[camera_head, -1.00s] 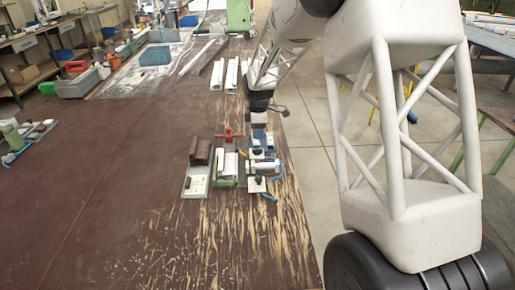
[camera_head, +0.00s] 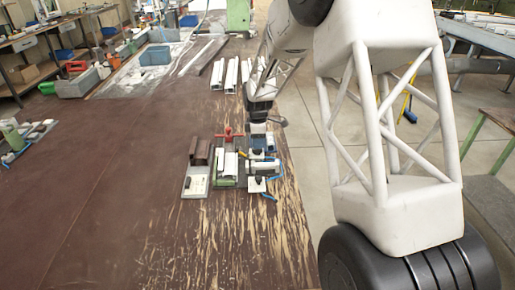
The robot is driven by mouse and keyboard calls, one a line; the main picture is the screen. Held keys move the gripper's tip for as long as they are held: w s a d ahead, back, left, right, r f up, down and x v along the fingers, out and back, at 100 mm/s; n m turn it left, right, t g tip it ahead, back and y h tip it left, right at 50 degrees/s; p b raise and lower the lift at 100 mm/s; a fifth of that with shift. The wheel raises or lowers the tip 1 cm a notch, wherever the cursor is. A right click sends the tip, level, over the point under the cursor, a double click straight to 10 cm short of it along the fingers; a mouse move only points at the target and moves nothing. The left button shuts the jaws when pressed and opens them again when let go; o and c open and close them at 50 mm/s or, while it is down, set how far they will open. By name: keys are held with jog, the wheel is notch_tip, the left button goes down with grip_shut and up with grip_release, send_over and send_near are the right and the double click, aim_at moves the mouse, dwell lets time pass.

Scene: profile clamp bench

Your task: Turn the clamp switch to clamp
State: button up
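The clamp fixture (camera_head: 229,172) stands near the right edge of the brown bench, with a green base and white profile pieces on it. A red handle (camera_head: 229,136) is at its back. A blue, white and black unit (camera_head: 263,166) with blue tubing sits at its right side. I cannot make out which part is the clamp switch at this size. My gripper (camera_head: 259,134) is just behind and above this unit, pointing down. Its fingers are too small and dark to tell open from shut, and contact with the unit cannot be judged.
A grey plate with a white label (camera_head: 196,182) and brown blocks (camera_head: 200,152) lie left of the fixture. White profiles (camera_head: 225,74) lie farther back. A blue bin (camera_head: 155,55) stands at the back left.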

aim_at(257, 151)
jog(key=shift+f, duration=1.8)
grip_shut()
